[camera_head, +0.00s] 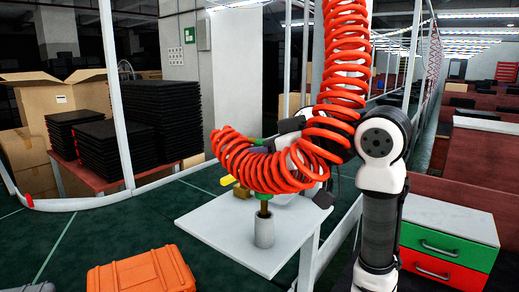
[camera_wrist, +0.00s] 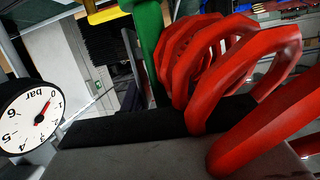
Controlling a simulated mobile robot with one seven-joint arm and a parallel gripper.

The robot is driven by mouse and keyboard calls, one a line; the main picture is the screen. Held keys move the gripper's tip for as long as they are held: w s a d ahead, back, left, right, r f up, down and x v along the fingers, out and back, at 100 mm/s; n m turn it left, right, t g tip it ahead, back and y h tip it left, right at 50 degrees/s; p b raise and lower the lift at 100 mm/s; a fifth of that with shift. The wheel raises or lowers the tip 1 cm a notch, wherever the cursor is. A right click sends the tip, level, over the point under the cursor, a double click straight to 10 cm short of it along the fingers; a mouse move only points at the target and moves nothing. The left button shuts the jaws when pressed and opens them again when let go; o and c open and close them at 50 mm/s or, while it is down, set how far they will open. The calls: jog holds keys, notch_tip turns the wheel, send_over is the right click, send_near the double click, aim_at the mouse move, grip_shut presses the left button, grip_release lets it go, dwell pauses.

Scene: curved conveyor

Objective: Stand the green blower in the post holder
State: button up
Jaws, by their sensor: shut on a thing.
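The green blower (camera_head: 263,198) is upright over the small white table, with red coiled hose (camera_head: 262,168) around it. Its dark lower tip is at the mouth of the grey cylindrical post holder (camera_head: 264,233); I cannot tell how deep it sits. In the wrist view the green blower (camera_wrist: 148,40) rises from the dark finger pads of my gripper (camera_wrist: 150,112), which is shut on it. Coils cover much of the gripper in the head view. A yellow part (camera_head: 226,181) sticks out at the left of the blower.
The white table (camera_head: 215,222) has bare room left of the holder. A small brown block (camera_head: 241,192) lies behind it. An orange case (camera_head: 142,274) is at the front left. A drawer cabinet (camera_head: 450,240) stands right. A round pressure gauge (camera_wrist: 28,115) is close in the wrist view.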

aim_at(260, 171)
jog(key=shift+f+b, duration=1.3)
jog(key=shift+f, duration=0.65)
jog(key=o, duration=0.8)
jog(key=shift+d, duration=0.1)
jog(key=b+v, duration=0.2)
jog(key=v, duration=1.1)
jog(key=shift+s+d+r+b, duration=0.2)
jog(key=shift+s+d+b, duration=0.05)
jog(key=shift+b, duration=0.15)
jog(key=shift+f, duration=0.1)
